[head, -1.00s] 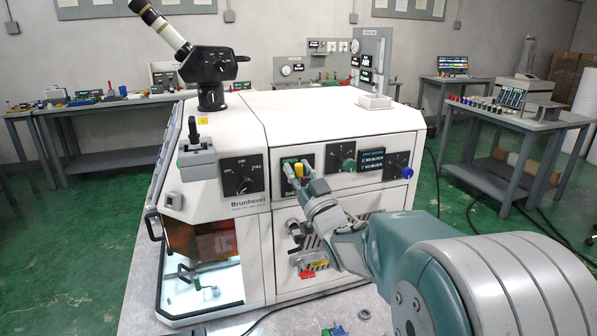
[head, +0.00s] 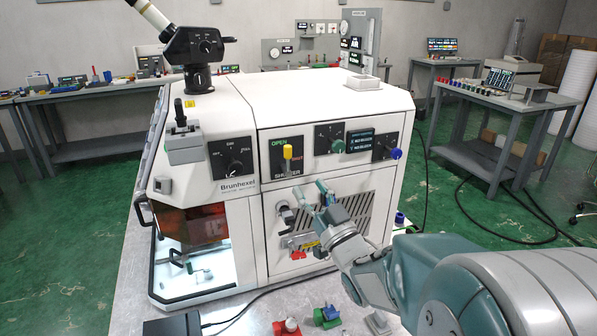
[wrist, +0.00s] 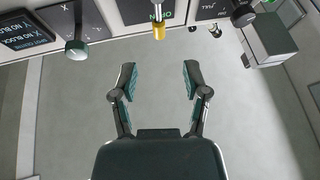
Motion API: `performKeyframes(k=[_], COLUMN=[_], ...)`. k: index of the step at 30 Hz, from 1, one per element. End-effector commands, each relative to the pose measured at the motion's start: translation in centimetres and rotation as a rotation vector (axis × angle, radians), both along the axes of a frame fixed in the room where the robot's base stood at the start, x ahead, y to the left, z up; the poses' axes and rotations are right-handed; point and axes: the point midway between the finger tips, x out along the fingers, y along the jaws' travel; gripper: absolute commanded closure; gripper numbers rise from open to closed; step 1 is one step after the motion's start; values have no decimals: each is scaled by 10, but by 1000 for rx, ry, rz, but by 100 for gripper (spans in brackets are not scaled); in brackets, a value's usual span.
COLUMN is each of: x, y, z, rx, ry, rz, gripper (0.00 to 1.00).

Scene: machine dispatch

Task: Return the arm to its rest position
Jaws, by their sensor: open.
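My gripper (head: 312,192) is in front of the lower front panel of the white Brunhexel machine (head: 330,100), below the shutter switch. In the wrist view my gripper (wrist: 155,80) shows two spread fingers with nothing between them. The yellow shutter knob (head: 287,152) stands on its black panel under the word OPEN, apart from the fingers. It also shows at the top of the wrist view (wrist: 159,32). My arm reaches in from the lower right of the head view.
A lever, keys and colored tags hang on the lower panel (head: 297,243) close to my gripper. Red (head: 287,327) and green (head: 326,317) small parts lie on the metal table in front. A side table (head: 520,105) stands at the right, with green floor between.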

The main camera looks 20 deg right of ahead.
Motion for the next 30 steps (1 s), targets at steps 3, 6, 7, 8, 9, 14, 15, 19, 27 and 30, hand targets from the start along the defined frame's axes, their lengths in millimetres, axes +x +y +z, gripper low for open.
performKeyframes(k=[3, 6, 7, 8, 9, 14, 15, 19, 27, 30], x=[-10, -14, -14, -14, -14, -14, -13, -13, -7, -8], y=[-2, -2, -2, -2, -2, -2, -2, -2, 1, 1], z=[-5, -6, -7, -7, -7, -6, -6, -6, -11, -17], rx=[0, 0, 0, 0, 0, 0, 0, 0, -34, -48], ry=[1, 0, 0, 1, 0, 0, 0, 2, 177, 290], rz=[-1, 1, 1, 1, 1, 1, 1, 0, -100, -155], gripper=[40, 40, 40, 40, 40, 40, 40, 40, 40, 40])
